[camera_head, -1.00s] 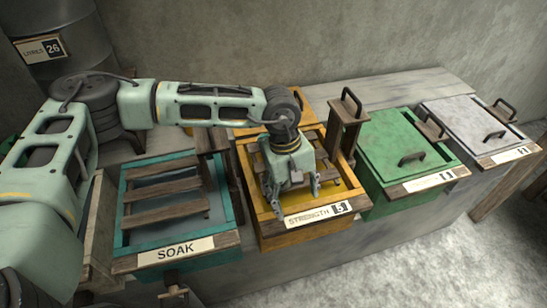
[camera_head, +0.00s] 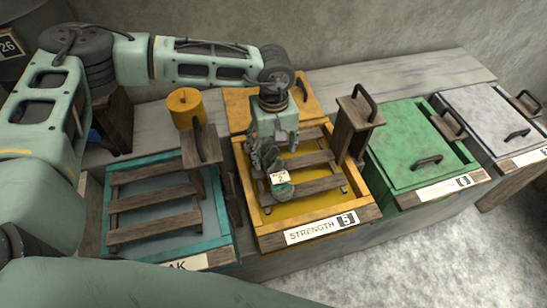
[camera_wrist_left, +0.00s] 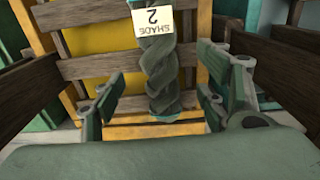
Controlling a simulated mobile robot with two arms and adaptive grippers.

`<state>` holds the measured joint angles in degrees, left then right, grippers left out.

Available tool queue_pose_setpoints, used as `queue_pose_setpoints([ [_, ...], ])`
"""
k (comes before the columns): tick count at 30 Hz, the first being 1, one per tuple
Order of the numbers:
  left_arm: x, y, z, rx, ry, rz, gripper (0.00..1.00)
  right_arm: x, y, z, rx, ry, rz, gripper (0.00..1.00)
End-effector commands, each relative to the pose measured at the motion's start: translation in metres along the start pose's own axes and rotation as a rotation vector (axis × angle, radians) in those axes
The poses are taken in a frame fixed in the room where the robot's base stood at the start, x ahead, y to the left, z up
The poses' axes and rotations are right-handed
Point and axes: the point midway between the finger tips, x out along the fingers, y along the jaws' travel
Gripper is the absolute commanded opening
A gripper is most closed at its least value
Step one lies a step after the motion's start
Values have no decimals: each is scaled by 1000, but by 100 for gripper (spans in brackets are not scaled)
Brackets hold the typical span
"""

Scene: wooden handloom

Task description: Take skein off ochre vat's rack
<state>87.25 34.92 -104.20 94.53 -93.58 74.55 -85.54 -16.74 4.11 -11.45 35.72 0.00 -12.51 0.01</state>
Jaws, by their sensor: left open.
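The ochre vat (camera_head: 245,185) has a yellow-orange frame, a "STRENGTH 5" label and a slatted wooden rack (camera_head: 318,160) across its top. A dark grey-green twisted skein (camera_head: 285,191) with a white "2" tag lies across the slats. In the left wrist view the skein (camera_wrist_left: 160,72) runs lengthwise, and its tag reads "SHADE 2". My left gripper (camera_head: 268,150) is over the rack at the skein. In the left wrist view its fingers (camera_wrist_left: 163,92) are open, one on each side of the skein. Whether they touch it is unclear. My right gripper is not in view.
Wooden posts stand beside the vat, one with a dark handle (camera_head: 364,101). The teal soak vat (camera_head: 232,235) is at left; a green lidded vat (camera_head: 405,140) and a grey lidded vat (camera_head: 490,110) are at right. An orange cylinder (camera_head: 186,106) stands behind.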

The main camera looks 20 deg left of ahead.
Motion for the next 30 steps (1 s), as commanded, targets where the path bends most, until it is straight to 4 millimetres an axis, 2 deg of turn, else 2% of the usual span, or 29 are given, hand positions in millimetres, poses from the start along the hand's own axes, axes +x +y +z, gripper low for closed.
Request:
queue_pose_setpoints([
  [3, 12, 0, -2, -1, -1, -2, 67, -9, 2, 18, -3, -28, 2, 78],
  [7, 32, 1, -5, 0, 0, -2, 67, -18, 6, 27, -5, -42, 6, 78],
  [12, 51, 2, -5, 0, -1, 1, 67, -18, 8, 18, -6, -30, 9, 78],
  [16, 54, 2, -5, 0, 0, 2, 67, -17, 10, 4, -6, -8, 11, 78],
  [20, 53, 2, -5, 0, 0, 2, 66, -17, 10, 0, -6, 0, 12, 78],
  [30, 53, 1, -5, -1, 1, 2, 37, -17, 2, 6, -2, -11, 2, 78],
])
